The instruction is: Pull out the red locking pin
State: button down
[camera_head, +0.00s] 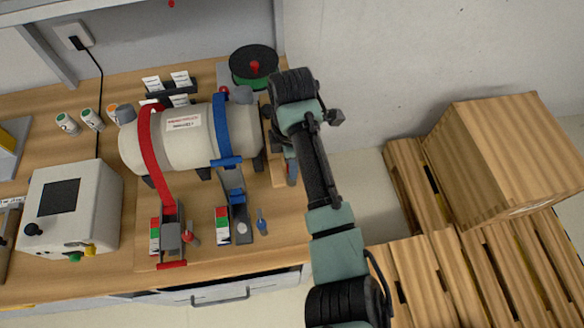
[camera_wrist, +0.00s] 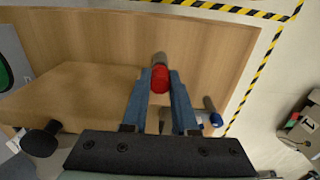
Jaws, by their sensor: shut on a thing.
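In the wrist view, my gripper (camera_wrist: 160,92) has its two blue fingers closed on the sides of a red-headed pin (camera_wrist: 160,78), which I take to be the red locking pin. A grey cylindrical part (camera_wrist: 159,59) shows just beyond the red head. Whether the pin is still seated in something cannot be seen. In the head view, my gripper (camera_head: 291,170) is beside the right end of the white tank (camera_head: 190,140), largely hidden behind my own arm. A small patch of red shows there.
A blue-ended grey pin (camera_wrist: 212,113) is right of the fingers. A wooden block (camera_wrist: 70,100) with a black knob (camera_wrist: 42,139) is at left. In the head view, red (camera_head: 150,150) and blue (camera_head: 222,130) straps cross the tank. A crate (camera_head: 505,160) stands right.

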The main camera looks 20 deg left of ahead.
jog(key=shift+r+p, duration=2.35)
jog(key=shift+r, duration=0.15)
